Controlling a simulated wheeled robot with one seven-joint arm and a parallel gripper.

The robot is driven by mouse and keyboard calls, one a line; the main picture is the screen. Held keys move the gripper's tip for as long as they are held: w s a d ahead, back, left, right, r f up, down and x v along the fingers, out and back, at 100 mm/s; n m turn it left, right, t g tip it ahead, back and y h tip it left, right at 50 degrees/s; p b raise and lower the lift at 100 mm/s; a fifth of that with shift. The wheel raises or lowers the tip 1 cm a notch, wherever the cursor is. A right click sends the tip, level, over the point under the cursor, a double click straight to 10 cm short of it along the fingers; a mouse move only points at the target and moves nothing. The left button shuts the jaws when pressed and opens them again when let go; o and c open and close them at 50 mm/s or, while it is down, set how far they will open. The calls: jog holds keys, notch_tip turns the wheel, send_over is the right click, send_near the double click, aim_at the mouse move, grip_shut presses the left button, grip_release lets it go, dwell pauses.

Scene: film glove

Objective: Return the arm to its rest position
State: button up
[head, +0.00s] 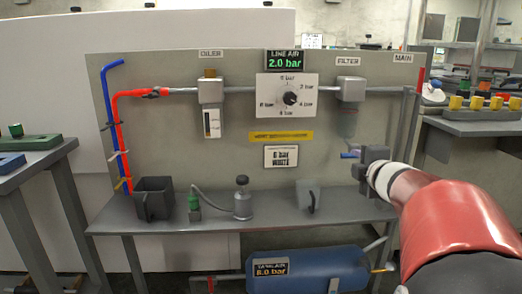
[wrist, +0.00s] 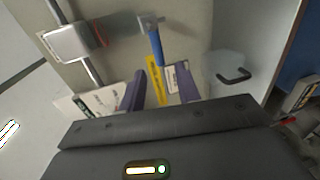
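My arm, with a red and white sleeve, reaches in from the right in the head view. My gripper (head: 358,155) is in front of the grey panel, below the filter (head: 350,92). In the wrist view my gripper (wrist: 160,85) has its two dark fingers apart, with nothing held between them. A blue handle (wrist: 155,46) shows beyond the fingertips; whether it touches them I cannot tell. The regulator dial (head: 288,97) is on the panel, under a display reading LINE AIR 2.0 bar (head: 286,60).
A grey bench (head: 250,213) bears a dark bin (head: 153,198), a small pump-like device (head: 242,198) and a grey container (head: 308,195). A blue tank (head: 310,275) reading 8.0 bar lies beneath. Side tables stand left (head: 40,160) and right (head: 470,127). Open space lies before the bench.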

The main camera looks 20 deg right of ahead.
jog(key=s+a+r+m+g+h+p, duration=0.1)
jog(key=s+a+m+g+h+p, duration=0.15)
jog(key=s+a+m, duration=0.45)
jog(key=s+a+f+m+g+y, duration=0.2)
jog(key=s+a+f, duration=0.1)
jog(key=s+a, duration=0.2)
jog(key=s+a+f+m+g+y+p, duration=0.1)
jog(key=s+a+f+m+g+y, duration=0.1)
jog(key=a, duration=0.7)
jog(key=s+a+f+m+g+y+p, duration=0.1)
jog(key=s+a+f+m+g+y, duration=0.1)
jog(key=s+a+f, duration=0.4)
jog(key=shift+s+a+f+m+g, duration=0.25)
jog(key=shift+s+a+m+g, duration=0.45)
jog(key=shift+s+m, duration=0.4)
jog(key=shift+w, duration=0.2)
